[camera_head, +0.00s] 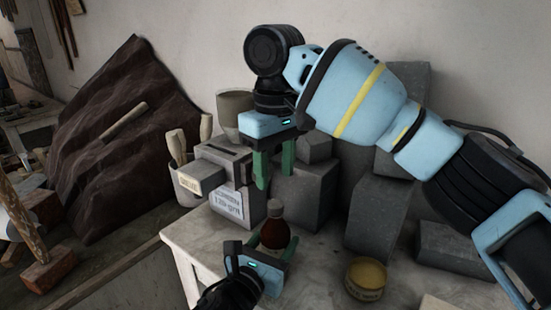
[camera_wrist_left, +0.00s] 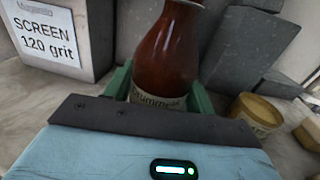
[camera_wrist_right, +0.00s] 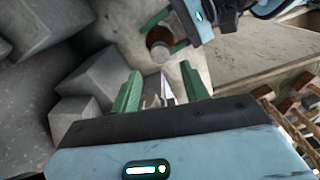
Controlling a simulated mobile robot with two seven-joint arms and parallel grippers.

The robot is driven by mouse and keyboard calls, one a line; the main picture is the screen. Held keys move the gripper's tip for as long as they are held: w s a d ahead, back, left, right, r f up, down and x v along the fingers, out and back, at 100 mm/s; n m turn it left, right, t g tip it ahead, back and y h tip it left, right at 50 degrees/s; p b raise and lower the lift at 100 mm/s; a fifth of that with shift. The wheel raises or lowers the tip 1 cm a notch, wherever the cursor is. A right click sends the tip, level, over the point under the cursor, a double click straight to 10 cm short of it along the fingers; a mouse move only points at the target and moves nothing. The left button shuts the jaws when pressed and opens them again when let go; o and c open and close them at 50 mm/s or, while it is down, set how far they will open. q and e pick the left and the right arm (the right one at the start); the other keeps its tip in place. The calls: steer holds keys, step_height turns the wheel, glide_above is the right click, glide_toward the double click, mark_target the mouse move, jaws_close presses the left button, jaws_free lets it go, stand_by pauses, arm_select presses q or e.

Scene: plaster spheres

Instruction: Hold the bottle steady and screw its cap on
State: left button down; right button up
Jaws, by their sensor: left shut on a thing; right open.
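A dark red-brown bottle (camera_head: 275,236) with a paper label stands upright on the pale table; the left wrist view shows its body close up (camera_wrist_left: 167,60). My left gripper (camera_head: 273,246) is shut around its lower body, one green finger on each side. A dull brownish cap (camera_head: 275,208) shows at the bottle's top, and from above in the right wrist view (camera_wrist_right: 159,50). I cannot tell whether it is screwed tight. My right gripper (camera_head: 274,168) is open above the bottle, apart from it, its green fingers pointing down with no cap visible between them.
A grey box labelled "SCREEN 120 grit" (camera_head: 226,202) stands just left of the bottle. Grey blocks (camera_head: 375,212) crowd behind and to the right. A yellow-topped jar (camera_head: 366,278) is at front right. A pot of tools (camera_head: 187,184) stands further left.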

mark_target(275, 204)
steer(key=n, duration=0.6)
steer(key=shift+r, duration=0.2)
steer(key=n, duration=0.6)
steer(key=shift+r+n, duration=0.15)
steer(key=shift+n, duration=0.15)
steer(key=n, duration=0.6)
steer(key=shift+r, duration=0.25)
steer(key=n, duration=0.6)
steer(key=shift+r, duration=0.15)
steer(key=shift+f, duration=4.05)
